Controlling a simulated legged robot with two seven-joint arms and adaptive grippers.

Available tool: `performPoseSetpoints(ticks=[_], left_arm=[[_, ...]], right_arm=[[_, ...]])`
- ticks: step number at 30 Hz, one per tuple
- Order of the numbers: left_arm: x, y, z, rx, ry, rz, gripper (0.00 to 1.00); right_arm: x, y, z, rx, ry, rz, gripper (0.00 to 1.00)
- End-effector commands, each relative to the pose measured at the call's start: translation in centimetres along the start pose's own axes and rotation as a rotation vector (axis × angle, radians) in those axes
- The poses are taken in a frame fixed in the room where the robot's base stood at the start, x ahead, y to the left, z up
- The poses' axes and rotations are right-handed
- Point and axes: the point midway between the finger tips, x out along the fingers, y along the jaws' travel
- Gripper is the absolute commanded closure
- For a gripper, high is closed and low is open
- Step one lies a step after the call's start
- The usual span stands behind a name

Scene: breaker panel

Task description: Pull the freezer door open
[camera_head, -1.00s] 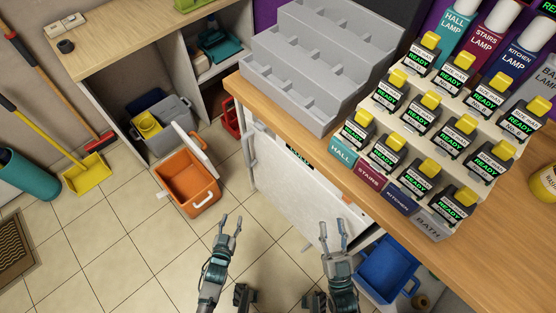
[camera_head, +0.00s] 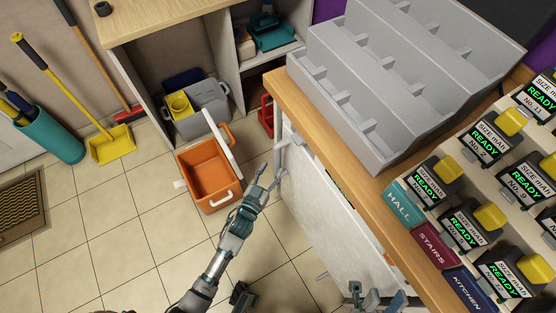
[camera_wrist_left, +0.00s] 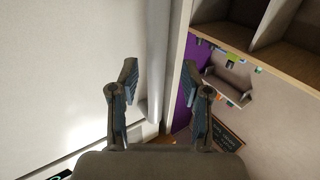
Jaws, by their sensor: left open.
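The freezer door (camera_head: 325,215) is a white upright panel under the wooden counter and appears closed. A pale vertical handle bar (camera_head: 281,151) stands at its left edge. My left gripper (camera_head: 271,177) is open at the handle's lower part in the head view. In the left wrist view the handle (camera_wrist_left: 157,65) runs between the two spread fingers (camera_wrist_left: 163,88), with the door (camera_wrist_left: 75,65) to its left. Contact cannot be told. My right gripper (camera_head: 376,295) is at the bottom edge of the head view, its fingers apart and nothing seen between them; its arm is cut off.
An orange cooler (camera_head: 209,176) with its lid up stands on the tiled floor left of my left gripper. The counter edge (camera_head: 340,165) overhangs the door, with a grey tiered rack (camera_head: 375,120) on top.

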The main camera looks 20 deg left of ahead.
Motion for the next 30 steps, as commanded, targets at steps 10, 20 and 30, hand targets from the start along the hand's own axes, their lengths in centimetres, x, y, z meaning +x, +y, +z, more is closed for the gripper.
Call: performPoseSetpoints(ticks=[10, 20, 30], left_arm=[[3.6, 0.1, 0.1, 0.001, -0.001, 0.001, 0.53], [3.7, 0.0, -0.1, 0.000, 0.000, 0.000, 0.70], [3.7, 0.0, 0.0, 0.001, -0.001, -0.001, 1.00]], right_arm=[[-0.1, 0.4, 1.5, -0.002, 0.000, -0.003, 0.60], [0.0, 0.4, 1.5, -0.002, 0.000, -0.003, 0.60], [0.0, 0.4, 1.4, -0.001, 0.001, -0.001, 0.60]])
